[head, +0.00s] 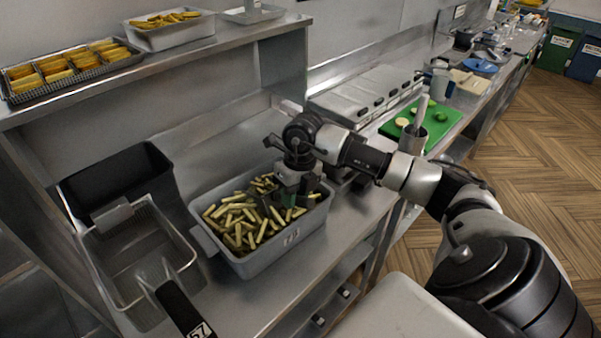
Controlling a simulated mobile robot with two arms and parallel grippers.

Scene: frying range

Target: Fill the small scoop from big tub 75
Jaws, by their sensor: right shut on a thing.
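The big tub (280,262) is a grey container with a small label on its front wall, too small to read surely. It stands on the steel counter and holds many pale yellow-green fries (236,222). My right gripper (291,190) points down inside the tub's far right part, at the level of the fries. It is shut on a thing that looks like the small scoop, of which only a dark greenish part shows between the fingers. The scoop's bowl is hidden by the gripper and the fries. My left gripper is not in view.
A wire fry basket (132,240) with a black handle marked 57 stands left of the tub, before a black bin (120,180). A shelf (240,38) above bears trays of fried food. A green board (420,125) lies farther right.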

